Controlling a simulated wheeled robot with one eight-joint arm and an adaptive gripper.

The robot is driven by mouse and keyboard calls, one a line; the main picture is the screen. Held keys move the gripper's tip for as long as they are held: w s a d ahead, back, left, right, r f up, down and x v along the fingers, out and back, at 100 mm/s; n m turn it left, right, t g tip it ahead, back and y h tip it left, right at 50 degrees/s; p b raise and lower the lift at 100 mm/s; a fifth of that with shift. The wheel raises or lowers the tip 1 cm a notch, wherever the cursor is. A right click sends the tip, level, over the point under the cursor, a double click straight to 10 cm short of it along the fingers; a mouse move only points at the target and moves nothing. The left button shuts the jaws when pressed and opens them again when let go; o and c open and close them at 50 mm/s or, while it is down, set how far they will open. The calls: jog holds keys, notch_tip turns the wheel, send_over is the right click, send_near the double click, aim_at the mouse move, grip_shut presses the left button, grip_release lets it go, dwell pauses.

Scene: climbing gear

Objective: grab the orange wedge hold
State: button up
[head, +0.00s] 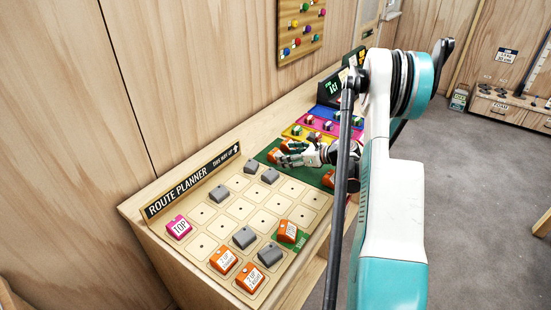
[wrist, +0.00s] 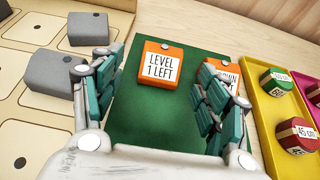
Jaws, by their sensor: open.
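An orange wedge-like block (wrist: 163,62) labelled "LEVEL 1 LEFT" stands on a green mat (wrist: 135,125) in the wrist view. It lies ahead of my gripper (wrist: 157,88), roughly between the lines of its two spread fingers and apart from them. My gripper is open and empty. A second orange block (wrist: 225,73), its label partly hidden and reading about "DOWN", stands to the right, partly behind the right finger. In the head view my gripper (head: 297,156) hangs over the green mat, beside orange blocks (head: 274,156). None is plainly named a wedge hold.
The route planner board (head: 205,213) carries grey blocks (head: 219,193), a pink "TOP" block (head: 179,227) and several more orange blocks (head: 223,261). A yellow tray (wrist: 262,101) and a pink tray (wrist: 309,84) with small labelled pieces adjoin the mat's right side.

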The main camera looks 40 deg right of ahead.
jog(key=b+x, duration=0.2)
jog(key=x, duration=0.3)
jog(key=shift+w+d, duration=0.1)
jog(key=shift+r, duration=0.1)
jog(key=shift+c, duration=0.5)
jog(key=c, duration=1.1)
